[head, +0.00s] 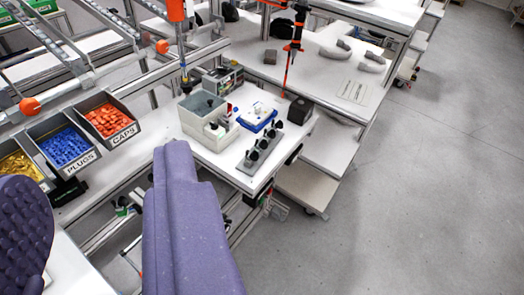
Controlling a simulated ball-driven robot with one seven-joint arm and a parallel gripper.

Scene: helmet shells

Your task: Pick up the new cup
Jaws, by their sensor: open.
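No cup can be made out clearly in the head view. My gripper (98,170) shows as two large purple fingers at the lower left. One finger, with a bumpy pad, is cut off by the left edge, and the smooth one rises from the bottom edge. They are wide apart with nothing seen between them. The smooth finger hides part of the near bench and the floor.
A white workbench (195,148) holds a grey box (203,106), a blue-and-white fixture (258,116), a row of black knobs (263,147) and a dark block (299,110). Bins of red caps (108,118), blue plugs (66,146) and yellow parts (18,168) stand left. Grey floor (420,200) is clear at right.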

